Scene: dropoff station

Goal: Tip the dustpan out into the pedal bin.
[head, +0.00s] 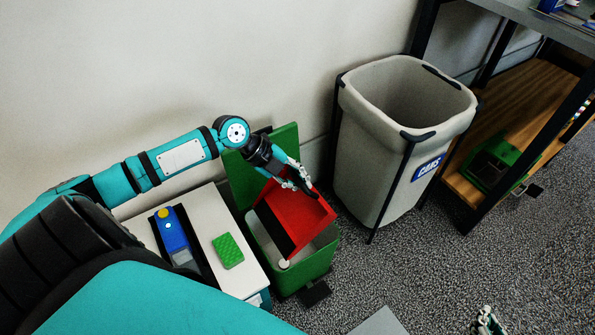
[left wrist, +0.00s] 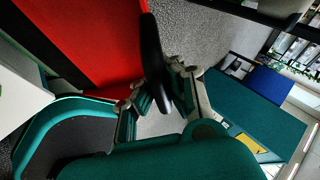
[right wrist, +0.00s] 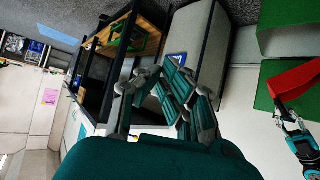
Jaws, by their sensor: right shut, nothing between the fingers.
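The red dustpan (head: 308,215) is tilted over the open green pedal bin (head: 308,270), whose lid (head: 287,142) stands raised at the back. My left gripper (head: 302,180) is shut on the dustpan's black handle (left wrist: 152,62); the red pan (left wrist: 85,40) fills the upper left of the left wrist view. A small pale thing (head: 284,264) shows at the bin's front, beside the pan's lower edge; I cannot tell whether it is loose. My right gripper (head: 487,322) is shut and empty, low at the bottom right, away from the bin; its fingers (right wrist: 165,95) show in the right wrist view.
A white cabinet (head: 205,215) left of the bin bears a green sponge (head: 228,250) and a blue item with a yellow top (head: 173,235). A large grey bin (head: 385,165) stands to the right. A shelf rack (head: 470,185) is beyond. Carpet in front is mostly clear.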

